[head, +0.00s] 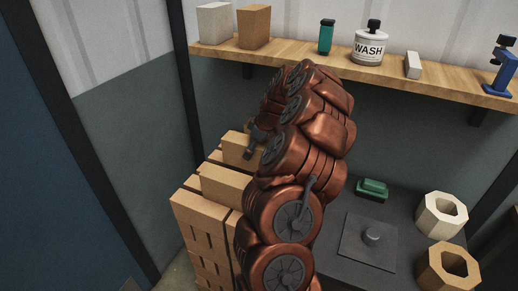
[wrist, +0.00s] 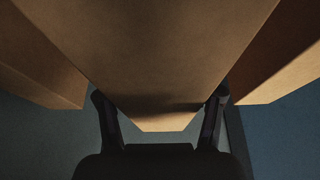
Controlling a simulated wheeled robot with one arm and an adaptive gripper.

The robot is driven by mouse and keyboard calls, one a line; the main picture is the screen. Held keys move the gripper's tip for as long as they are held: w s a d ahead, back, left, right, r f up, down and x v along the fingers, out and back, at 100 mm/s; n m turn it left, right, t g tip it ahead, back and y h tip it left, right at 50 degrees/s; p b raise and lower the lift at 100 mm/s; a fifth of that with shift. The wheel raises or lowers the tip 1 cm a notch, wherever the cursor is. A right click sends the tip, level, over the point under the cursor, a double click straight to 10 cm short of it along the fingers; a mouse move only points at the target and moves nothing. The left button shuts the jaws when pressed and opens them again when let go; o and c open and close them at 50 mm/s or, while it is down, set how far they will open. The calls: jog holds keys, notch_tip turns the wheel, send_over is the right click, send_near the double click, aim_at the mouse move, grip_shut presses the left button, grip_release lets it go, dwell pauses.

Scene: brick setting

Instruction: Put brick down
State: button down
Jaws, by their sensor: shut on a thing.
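My gripper (head: 254,144) is at the far side of the brick stack (head: 196,225), partly hidden by my copper-coloured arm. In the wrist view its two dark fingers (wrist: 161,103) stand on either side of a tan brick (wrist: 165,55), and they are shut on it. In the head view a tan brick (head: 236,147) shows beside the gripper, over the back of the stack; it appears to be the held one. I cannot tell whether it touches the stack. Another brick (head: 225,185) lies on top of the stack nearer the front.
In the wrist view, brick surfaces flank the held brick on the left (wrist: 35,60) and right (wrist: 282,62). A wooden shelf (head: 390,75) with bottles and blocks runs along the wall. A dark bench (head: 335,272) at right carries a green item (head: 372,188) and two hollow blocks (head: 441,216).

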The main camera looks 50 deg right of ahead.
aim_at(253, 157)
jog(key=shift+f+p, duration=0.75)
jog(key=shift+f, duration=0.95)
jog(key=shift+f, duration=0.1)
jog(key=shift+c, duration=0.9)
grip_release()
